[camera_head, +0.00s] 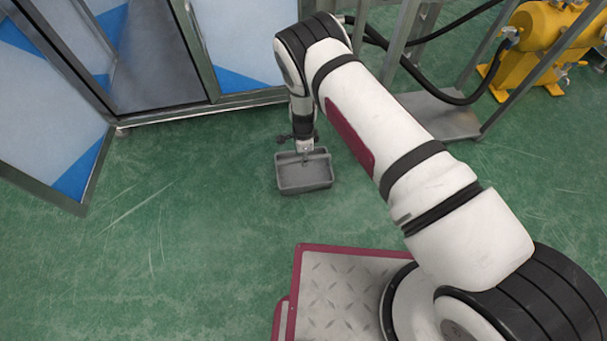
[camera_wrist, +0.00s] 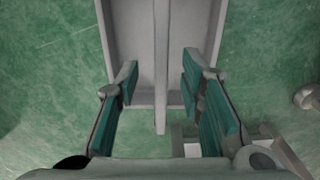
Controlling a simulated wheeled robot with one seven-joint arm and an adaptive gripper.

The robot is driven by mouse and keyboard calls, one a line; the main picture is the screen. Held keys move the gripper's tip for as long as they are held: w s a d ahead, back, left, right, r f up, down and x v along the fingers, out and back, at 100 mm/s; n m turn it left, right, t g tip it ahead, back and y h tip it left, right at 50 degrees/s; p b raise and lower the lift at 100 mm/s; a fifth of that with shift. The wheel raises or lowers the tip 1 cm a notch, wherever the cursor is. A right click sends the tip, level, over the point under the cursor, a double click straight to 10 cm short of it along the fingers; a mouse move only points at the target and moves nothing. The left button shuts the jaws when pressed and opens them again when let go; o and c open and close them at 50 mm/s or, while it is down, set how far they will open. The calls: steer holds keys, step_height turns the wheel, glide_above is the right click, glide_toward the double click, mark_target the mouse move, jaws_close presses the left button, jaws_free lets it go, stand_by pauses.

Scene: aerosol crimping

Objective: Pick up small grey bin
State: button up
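The small grey bin (camera_head: 304,184) is on or just above the green floor in the head view; I cannot tell which. It is a shallow rectangular tray. The two teal-padded fingers are apart, one on each side of this bar. A gap shows between each finger and the bar. The bin's far end is outside the wrist view.
A metal-framed enclosure with blue and white panels (camera_head: 240,45) stands behind and to the left. A steel frame with a low shelf (camera_head: 440,115) and black hoses stands to the right. A yellow machine (camera_head: 545,45) is at the upper right. The floor (camera_head: 170,240) left of the bin is clear.

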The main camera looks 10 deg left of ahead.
step_height(320, 180, down, 3)
steer(key=shift+w+f+b, duration=0.1)
steer(key=shift+f+b, duration=0.05)
steer(key=shift+b, duration=0.55)
jaws_close()
